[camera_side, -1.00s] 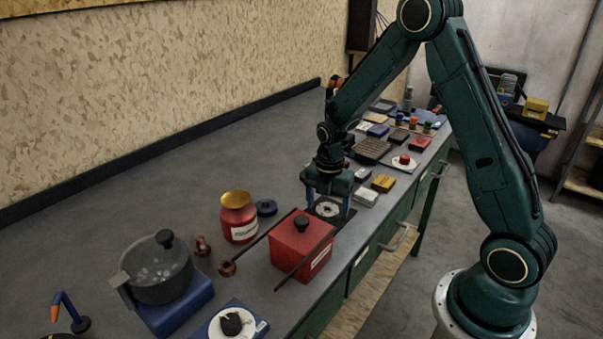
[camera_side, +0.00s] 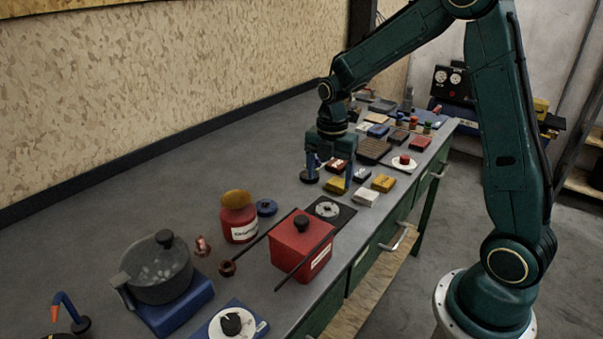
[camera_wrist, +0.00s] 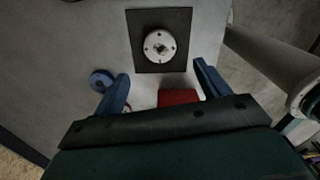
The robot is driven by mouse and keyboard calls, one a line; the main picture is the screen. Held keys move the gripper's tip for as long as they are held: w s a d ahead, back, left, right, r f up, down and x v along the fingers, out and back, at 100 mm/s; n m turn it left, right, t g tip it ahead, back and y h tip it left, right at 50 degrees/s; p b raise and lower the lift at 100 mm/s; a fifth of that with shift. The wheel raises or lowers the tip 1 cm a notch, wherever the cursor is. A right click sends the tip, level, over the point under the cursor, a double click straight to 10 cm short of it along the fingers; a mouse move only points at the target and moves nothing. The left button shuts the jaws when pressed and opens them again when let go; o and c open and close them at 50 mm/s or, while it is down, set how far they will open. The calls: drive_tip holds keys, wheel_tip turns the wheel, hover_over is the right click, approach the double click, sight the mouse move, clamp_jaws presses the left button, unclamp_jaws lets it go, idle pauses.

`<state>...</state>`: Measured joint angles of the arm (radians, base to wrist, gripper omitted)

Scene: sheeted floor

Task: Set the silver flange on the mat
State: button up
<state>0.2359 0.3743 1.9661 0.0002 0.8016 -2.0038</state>
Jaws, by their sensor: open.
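The silver flange (camera_side: 327,209) is a round disc with a dark centre and small holes. It lies flat on the dark square mat (camera_side: 345,214), and both also show in the wrist view, the flange (camera_wrist: 159,46) near the middle of the mat (camera_wrist: 142,62). My gripper (camera_side: 329,187) is open and empty, its blue fingers spread. It is raised behind the mat in the side view, apart from the flange. In the wrist view my gripper (camera_wrist: 160,80) has its fingertips below the mat's lower edge.
A red lidded box (camera_side: 290,245) with dark rods stands close in front of the mat. A red jar (camera_side: 238,218) and a blue round part (camera_side: 267,207) are to the left. Small yellow and white boxes (camera_side: 366,197) lie behind the mat.

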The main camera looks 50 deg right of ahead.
wheel_tip(320, 180, up, 3)
drive_tip(key=shift+f, duration=0.1)
idle(0.6)
drive_tip(key=s+a+r+m+t, duration=0.3)
drive_tip(key=s+a+r+m, duration=0.3)
drive_tip(key=s+r+m, duration=0.4)
drive_tip(key=s+a+r+m+t, duration=0.2)
drive_tip(key=s+a+m, duration=0.1)
drive_tip(key=s+m, duration=0.7)
drive_tip(key=shift+s+a+r+t, duration=0.15)
drive_tip(key=shift+s+a+t, duration=0.15)
drive_tip(key=shift+s, duration=0.55)
drive_tip(key=shift+c, duration=0.2)
